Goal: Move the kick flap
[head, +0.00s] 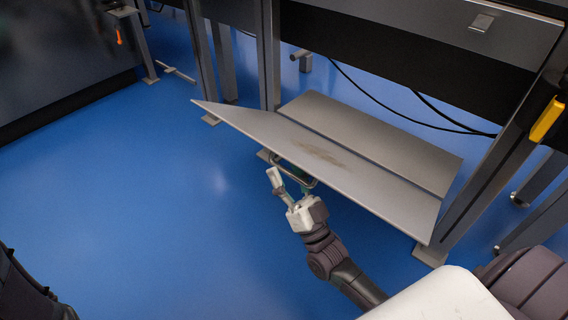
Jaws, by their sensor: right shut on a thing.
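The kick flap (365,182) is a long grey panel with a brown scuff in its middle. It is tilted out from the low frame, its near edge hanging over the blue floor. A small handle (306,182) shows under its near edge, with something green beside it. My right gripper (283,186) is at this handle, below the flap's near edge, and is shut on it. The flap hides part of the grip. My left arm shows only at the lower left corner; its gripper is out of view.
A second grey panel (375,132) lies behind the flap. Metal posts (268,60) stand at the flap's left and right ends, and black cables (400,112) hang behind. A yellow part (546,120) sits on the right post. The blue floor (150,200) at left is clear.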

